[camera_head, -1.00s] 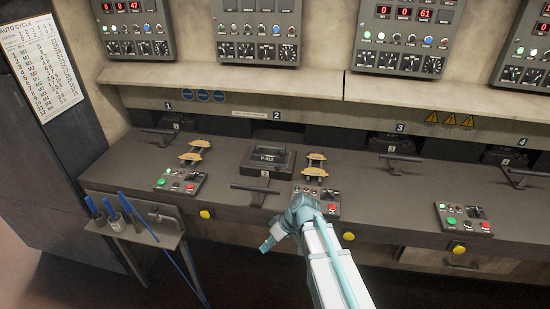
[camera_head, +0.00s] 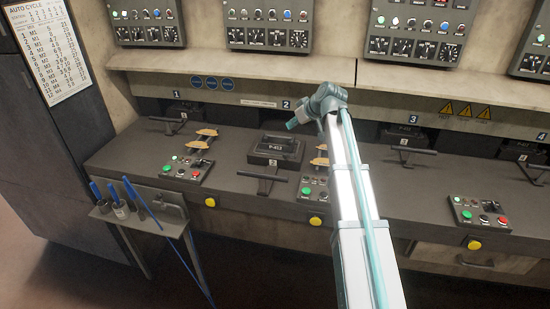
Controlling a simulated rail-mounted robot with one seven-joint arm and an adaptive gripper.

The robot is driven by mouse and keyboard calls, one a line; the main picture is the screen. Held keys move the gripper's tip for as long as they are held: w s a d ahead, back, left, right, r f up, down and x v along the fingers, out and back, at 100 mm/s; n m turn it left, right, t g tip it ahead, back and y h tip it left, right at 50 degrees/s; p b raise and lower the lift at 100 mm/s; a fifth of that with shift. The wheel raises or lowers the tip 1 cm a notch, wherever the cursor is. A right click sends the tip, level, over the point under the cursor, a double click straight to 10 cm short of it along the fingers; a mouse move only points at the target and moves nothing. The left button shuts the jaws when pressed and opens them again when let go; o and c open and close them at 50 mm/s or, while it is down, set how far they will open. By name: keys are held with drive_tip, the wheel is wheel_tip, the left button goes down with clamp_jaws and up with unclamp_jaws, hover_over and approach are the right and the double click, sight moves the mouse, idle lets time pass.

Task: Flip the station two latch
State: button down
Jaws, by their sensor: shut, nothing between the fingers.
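Station two, marked by the "2" sign (camera_head: 286,104), has a dark block (camera_head: 276,150) with a white label on the bench. In front of it is a dark T-shaped handle (camera_head: 262,180), its bar lying crosswise. Which part is the latch I cannot tell for certain. My gripper (camera_head: 293,124), small and pale teal at the end of my arm, points left and down, shut and empty. In the picture it overlaps the area just above the block's right side. Touching or apart cannot be told. My arm covers part of the bench right of station two.
A button panel (camera_head: 314,188) is right of the T handle. A side stand (camera_head: 143,213) holds blue-handled tools. Station three has a similar handle (camera_head: 404,151). Control boxes (camera_head: 270,24) line the wall.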

drive_tip(key=w+d+r+h+b, duration=0.1)
drive_tip(key=w+d+r+b, duration=0.1)
drive_tip(key=w+r, duration=0.15)
drive_tip(key=n+g, duration=0.5)
hover_over(286, 155)
drive_tip(key=w+a, duration=0.2)
wheel_tip(286, 155, down, 4)
drive_tip(key=shift+s+a+h, duration=0.1)
drive_tip(key=shift+h, duration=0.3)
wheel_tip(286, 155, down, 10)
drive_tip(key=p, duration=0.4)
drive_tip(key=shift+d+p, duration=0.2)
drive_tip(key=shift+p, duration=0.2)
